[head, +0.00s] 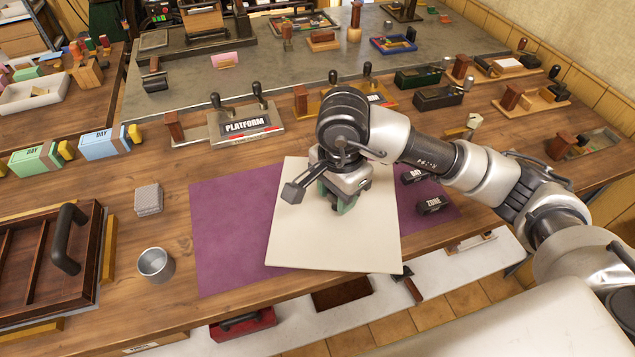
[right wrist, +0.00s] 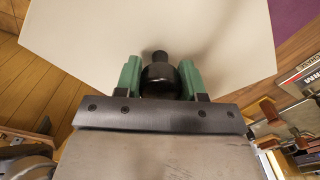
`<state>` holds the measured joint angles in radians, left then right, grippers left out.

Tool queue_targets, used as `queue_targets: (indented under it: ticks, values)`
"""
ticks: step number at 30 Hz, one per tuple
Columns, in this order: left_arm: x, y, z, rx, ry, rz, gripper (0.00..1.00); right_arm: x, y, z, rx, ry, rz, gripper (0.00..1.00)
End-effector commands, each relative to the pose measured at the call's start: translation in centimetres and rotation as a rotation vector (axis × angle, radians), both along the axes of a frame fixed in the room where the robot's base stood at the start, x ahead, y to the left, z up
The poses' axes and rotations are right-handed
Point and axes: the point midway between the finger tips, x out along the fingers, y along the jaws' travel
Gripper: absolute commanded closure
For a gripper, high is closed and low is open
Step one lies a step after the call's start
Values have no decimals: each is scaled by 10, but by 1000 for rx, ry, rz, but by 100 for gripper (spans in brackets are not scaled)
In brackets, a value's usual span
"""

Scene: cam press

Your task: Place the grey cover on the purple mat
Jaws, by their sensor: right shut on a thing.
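The pale grey cover (head: 300,240) is a flat, roughly square board; it also fills the upper middle of the right wrist view (right wrist: 90,40). A dark round knob (right wrist: 160,75) stands on it. My right gripper (head: 343,200) is shut on this knob, with its green fingers (right wrist: 160,80) on either side. The cover lies over the middle of the purple mat (head: 220,235), which shows to its left and right. I cannot tell whether the cover touches the mat or hangs just above it. My left gripper is not in view.
Black DAY (head: 413,176) and ZONE (head: 432,205) blocks stand right of the cover. A grey stack (head: 148,199) and metal cup (head: 155,264) stand left of the mat. The PLATFORM stamp (head: 246,124) is behind. A dark wooden tray (head: 35,290) is at far left.

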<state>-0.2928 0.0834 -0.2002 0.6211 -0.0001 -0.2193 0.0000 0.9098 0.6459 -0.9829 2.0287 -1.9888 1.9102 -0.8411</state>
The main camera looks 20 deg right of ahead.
Motion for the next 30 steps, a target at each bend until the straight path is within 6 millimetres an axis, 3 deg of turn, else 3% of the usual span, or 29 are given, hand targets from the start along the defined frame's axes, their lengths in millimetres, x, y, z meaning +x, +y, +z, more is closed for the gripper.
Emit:
queue_targets:
  ticks: [6,13,19,30]
  values:
    - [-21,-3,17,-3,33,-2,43,50,0,-27,-1,6,-4,88]
    - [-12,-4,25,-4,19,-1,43,90,0,-53,0,3,0,88]
    - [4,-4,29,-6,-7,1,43,99,-1,-62,0,1,3,88]
    - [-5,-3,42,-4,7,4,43,99,-1,-100,0,0,3,88]
